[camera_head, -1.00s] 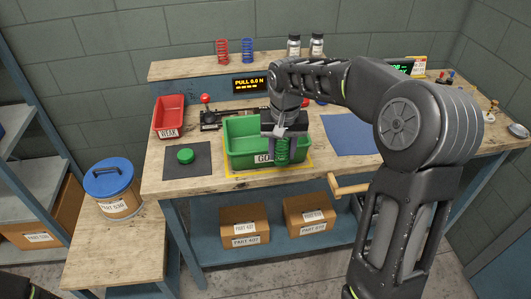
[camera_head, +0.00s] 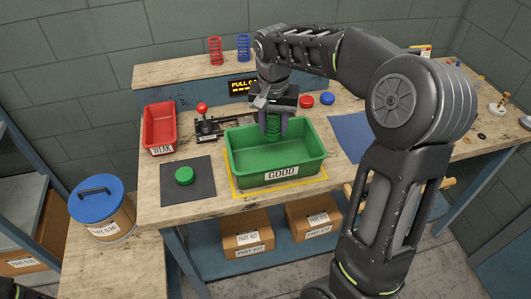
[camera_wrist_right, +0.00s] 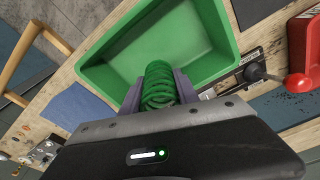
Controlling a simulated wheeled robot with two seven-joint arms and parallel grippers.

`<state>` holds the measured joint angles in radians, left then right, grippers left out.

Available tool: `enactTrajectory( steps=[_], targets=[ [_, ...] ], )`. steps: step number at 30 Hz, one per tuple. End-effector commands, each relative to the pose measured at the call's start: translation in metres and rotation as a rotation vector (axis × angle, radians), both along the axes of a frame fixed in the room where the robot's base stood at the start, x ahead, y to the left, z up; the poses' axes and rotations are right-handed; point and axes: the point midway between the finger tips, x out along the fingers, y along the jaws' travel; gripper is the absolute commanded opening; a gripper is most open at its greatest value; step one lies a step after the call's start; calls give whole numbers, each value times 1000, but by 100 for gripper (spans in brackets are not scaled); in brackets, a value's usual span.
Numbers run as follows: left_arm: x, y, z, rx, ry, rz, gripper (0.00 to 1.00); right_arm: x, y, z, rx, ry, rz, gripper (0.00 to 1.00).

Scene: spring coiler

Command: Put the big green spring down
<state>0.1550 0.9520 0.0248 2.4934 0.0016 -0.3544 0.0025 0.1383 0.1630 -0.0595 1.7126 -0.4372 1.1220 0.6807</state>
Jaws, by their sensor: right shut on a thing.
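The big green spring (camera_head: 273,127) is held upright between the fingers of my right gripper (camera_head: 274,135). It hangs over the back part of the green bin marked GOOD (camera_head: 238,178). In the right wrist view the spring (camera_wrist_right: 159,88) sits between both fingertips, with the empty bin floor (camera_wrist_right: 150,45) beyond it. My right gripper is shut on the spring. Whether the spring's lower end touches the bin is hard to tell. My left gripper is not in view.
A red bin marked WEAK (camera_head: 160,130) stands left of the green bin. A dark mat with a green cap (camera_head: 184,176) lies front left. A red-knobbed lever device (camera_head: 203,115) stands behind. A blue mat (camera_head: 352,134) lies right. Red and blue springs (camera_head: 215,50) stand on the back shelf.

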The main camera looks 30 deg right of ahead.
Motion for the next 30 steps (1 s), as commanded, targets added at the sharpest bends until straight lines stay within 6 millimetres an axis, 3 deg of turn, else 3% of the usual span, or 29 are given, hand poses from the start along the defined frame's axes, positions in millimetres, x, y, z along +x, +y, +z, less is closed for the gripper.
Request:
enactTrajectory(
  steps=[9,21,30],
  targets=[
    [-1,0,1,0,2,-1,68,0,0,-3,0,1,0,0],
    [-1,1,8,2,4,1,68,0,0,-60,0,1,1,0],
    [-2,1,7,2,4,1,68,0,0,-63,-1,-1,0,0]
  ],
)
